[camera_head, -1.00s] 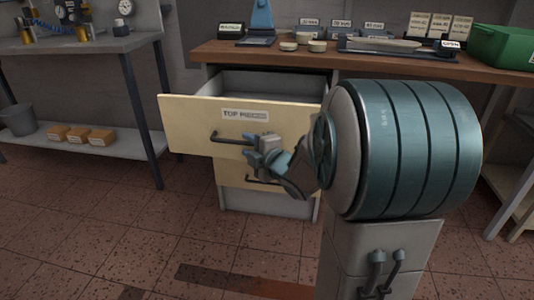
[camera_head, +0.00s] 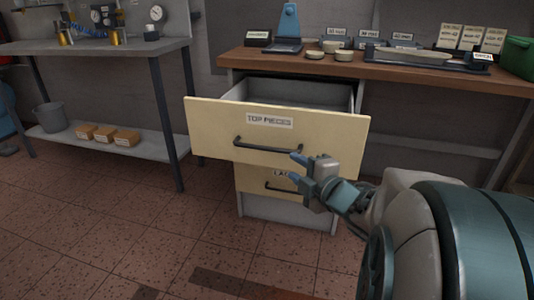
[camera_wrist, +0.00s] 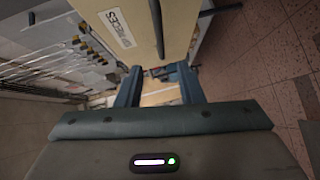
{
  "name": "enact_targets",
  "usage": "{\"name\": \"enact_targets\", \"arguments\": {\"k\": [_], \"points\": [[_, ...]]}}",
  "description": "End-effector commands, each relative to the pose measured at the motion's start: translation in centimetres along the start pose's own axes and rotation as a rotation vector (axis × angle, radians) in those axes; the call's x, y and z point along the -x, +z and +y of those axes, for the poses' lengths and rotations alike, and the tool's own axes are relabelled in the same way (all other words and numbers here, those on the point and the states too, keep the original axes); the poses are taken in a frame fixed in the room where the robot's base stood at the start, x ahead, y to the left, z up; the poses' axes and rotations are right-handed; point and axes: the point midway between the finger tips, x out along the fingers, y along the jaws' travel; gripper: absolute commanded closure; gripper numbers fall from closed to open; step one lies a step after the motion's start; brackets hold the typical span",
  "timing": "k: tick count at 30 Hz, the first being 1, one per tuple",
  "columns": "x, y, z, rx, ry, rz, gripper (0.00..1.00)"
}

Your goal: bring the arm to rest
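My gripper (camera_head: 296,170) is in front of the drawer unit, just right of and below the top drawer's handle (camera_head: 267,146). Its two blue fingers are apart, with nothing seen between them; the wrist view also shows the open gap (camera_wrist: 160,85). The cream top drawer (camera_head: 210,130), labelled "TOP PIECES", is pulled out. Its front also shows in the wrist view (camera_wrist: 180,25), beyond the fingers. The gripper looks clear of the handle. The arm fills the lower right of the head view.
A lower drawer (camera_head: 254,181) is shut, its label partly hidden. The wooden bench top (camera_head: 400,72) carries bowls, a tray (camera_head: 430,57) and a green box (camera_head: 518,57). A grey side table (camera_head: 100,50) stands left, with boxes and a bucket on its lower shelf. Floor in front is open.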

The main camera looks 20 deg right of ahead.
Motion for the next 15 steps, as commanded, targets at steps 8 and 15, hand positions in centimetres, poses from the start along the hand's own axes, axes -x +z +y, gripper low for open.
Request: {"name": "enact_targets", "arguments": {"k": [8,15], "points": [[0.0,0.0,1.4,-0.021,-0.007,-0.026,0.66],[0.5,0.6,7.2,-0.178,-0.056,-0.199,0.66]]}}
